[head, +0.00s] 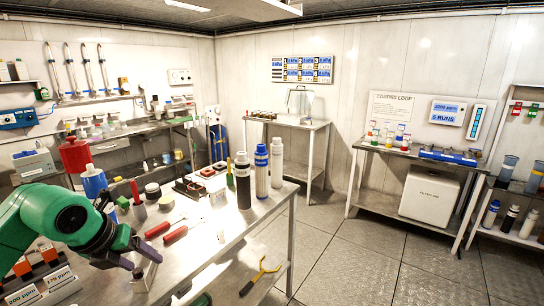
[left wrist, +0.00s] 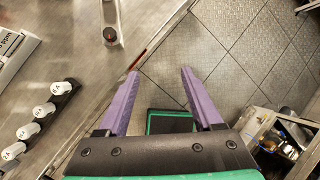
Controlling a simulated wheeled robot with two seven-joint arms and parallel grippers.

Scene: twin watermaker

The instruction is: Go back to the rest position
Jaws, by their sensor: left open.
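My left gripper (head: 148,262) comes in from the left in the head view, over the near end of the steel workbench (head: 205,265). In the left wrist view its two purple fingers (left wrist: 161,73) stand well apart with nothing between them. Bench edge and floor show beyond the fingers. The green and dark arm hides part of the bench's left side. My right gripper is in neither view.
A black bottle (head: 243,182), a blue-capped bottle (head: 261,172) and a white bottle (head: 277,163) stand on the bench. Red-handled tools (head: 176,235) lie near its middle. A labelled rack (head: 40,285) is below my arm. Tiled floor (head: 350,260) is open to the right.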

